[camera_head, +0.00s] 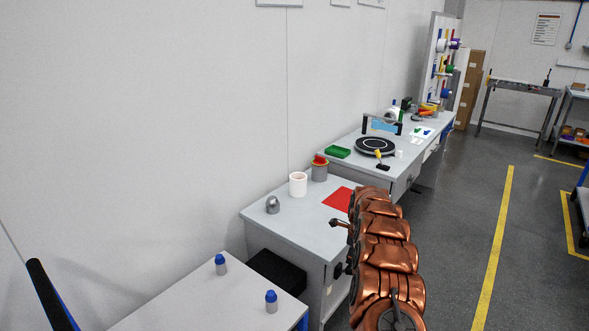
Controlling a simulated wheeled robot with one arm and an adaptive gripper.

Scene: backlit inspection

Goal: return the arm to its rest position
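My copper-coloured arm (385,255) rises from the bottom edge, right of the middle, and stands in front of the right edge of the grey workbench. Its links are stacked in line, away from the camera. A small dark part (339,223) sticks out to the left of the arm, above the bench's edge; I cannot tell whether it belongs to my gripper. The fingers cannot be made out, and no held object shows.
The grey bench (257,211) holds a metal dome (272,204), a white cylinder (298,184), a red-topped grey container (320,170) and a red sheet (338,199). A farther bench holds a black turntable (375,146) and green tray (338,152). Open floor (465,220) lies to the right.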

